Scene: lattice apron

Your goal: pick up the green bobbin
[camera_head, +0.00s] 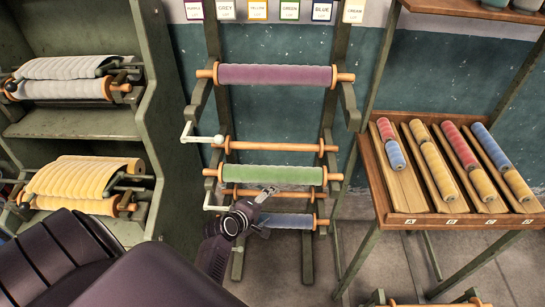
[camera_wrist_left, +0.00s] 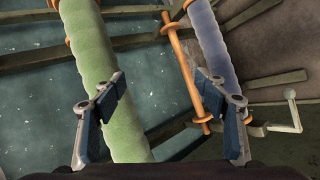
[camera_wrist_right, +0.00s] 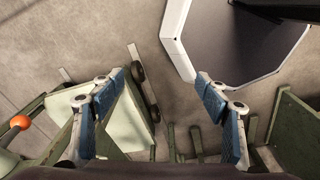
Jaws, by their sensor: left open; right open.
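The green bobbin (camera_head: 270,175) is a long padded roll on an orange rod, lying level across the rack in the head view. In the left wrist view the green bobbin (camera_wrist_left: 95,70) runs steeply down past the left finger, which overlaps it in the picture. My left gripper (camera_head: 268,192) is open and empty, just in front of the rack at the green bobbin's lower edge; its fingers (camera_wrist_left: 162,92) stand wide apart. I cannot tell whether it touches the roll. My right gripper (camera_wrist_right: 163,88) is open and empty above the floor, outside the head view.
The rack also carries a purple roll (camera_head: 275,75), bare orange rods (camera_head: 270,147) and a blue roll (camera_head: 285,220) below. White crank handles (camera_head: 203,135) stick out at left. A shelf with grey (camera_head: 60,88) and yellow rolls (camera_head: 85,178) stands left; a tray (camera_head: 455,220) of small bobbins stands right.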

